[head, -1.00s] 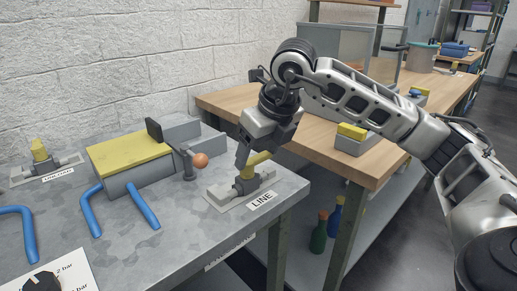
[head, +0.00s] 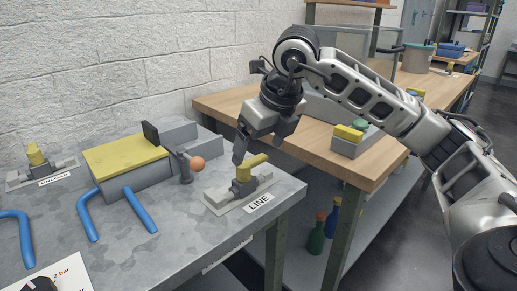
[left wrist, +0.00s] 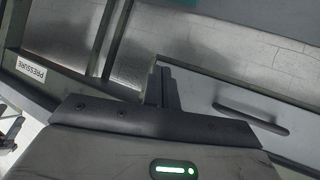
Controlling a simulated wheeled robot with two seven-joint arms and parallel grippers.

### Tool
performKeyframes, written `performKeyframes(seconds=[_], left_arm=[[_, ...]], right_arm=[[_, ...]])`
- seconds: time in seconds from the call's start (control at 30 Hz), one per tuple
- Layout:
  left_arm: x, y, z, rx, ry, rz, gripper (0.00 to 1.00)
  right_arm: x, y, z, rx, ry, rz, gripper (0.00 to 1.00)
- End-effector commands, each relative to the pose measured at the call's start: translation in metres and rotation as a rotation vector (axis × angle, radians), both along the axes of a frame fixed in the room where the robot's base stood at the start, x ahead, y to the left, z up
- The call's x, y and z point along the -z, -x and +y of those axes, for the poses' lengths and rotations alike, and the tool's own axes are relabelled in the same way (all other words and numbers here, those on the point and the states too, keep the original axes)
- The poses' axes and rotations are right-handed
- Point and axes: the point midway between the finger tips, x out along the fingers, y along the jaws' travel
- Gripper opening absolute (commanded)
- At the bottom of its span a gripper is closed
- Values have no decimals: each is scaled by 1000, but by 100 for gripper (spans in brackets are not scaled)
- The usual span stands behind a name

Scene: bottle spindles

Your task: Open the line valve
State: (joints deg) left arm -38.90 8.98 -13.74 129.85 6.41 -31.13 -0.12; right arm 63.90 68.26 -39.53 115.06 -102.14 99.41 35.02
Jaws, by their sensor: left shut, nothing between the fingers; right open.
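The line valve (head: 241,187) stands at the right end of the grey bench, behind a LINE label (head: 260,203). Its yellow handle (head: 254,161) points right and appears to lie roughly along the grey valve body. My right gripper (head: 258,150) is open just above the handle, with its fingers apart and nothing held. One finger comes down by the handle's left end; I cannot tell whether it touches. My left gripper (left wrist: 164,90) shows only in the left wrist view, shut and empty, in front of grey metal surfaces.
A grey block with a yellow top (head: 125,153) and an orange ball knob (head: 197,164) stand left of the valve. Blue bent handles (head: 140,210) lie nearer. Another yellow-handled valve (head: 36,155) is at far left. A wooden bench (head: 330,165) stands behind right.

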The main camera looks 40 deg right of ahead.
Motion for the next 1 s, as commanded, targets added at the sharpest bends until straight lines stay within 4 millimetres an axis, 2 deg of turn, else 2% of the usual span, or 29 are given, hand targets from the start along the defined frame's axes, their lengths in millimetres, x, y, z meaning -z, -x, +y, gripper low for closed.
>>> performKeyframes(seconds=[0.03,0.3,0.5,0.7,1.0], left_arm=[[-5,0,0,-2,-1,-4,0],[-33,2,6,-23,-3,-50,0],[-46,4,9,-39,5,-59,0],[-39,7,9,-39,2,-33,0],[-38,3,9,-36,0,-38,0]], right_arm=[[-14,4,0,0,0,-4,85],[-76,29,-2,3,1,-6,85],[-111,44,-4,5,1,-4,85],[-125,51,-5,5,2,-1,85],[-125,52,-5,5,2,0,85]])
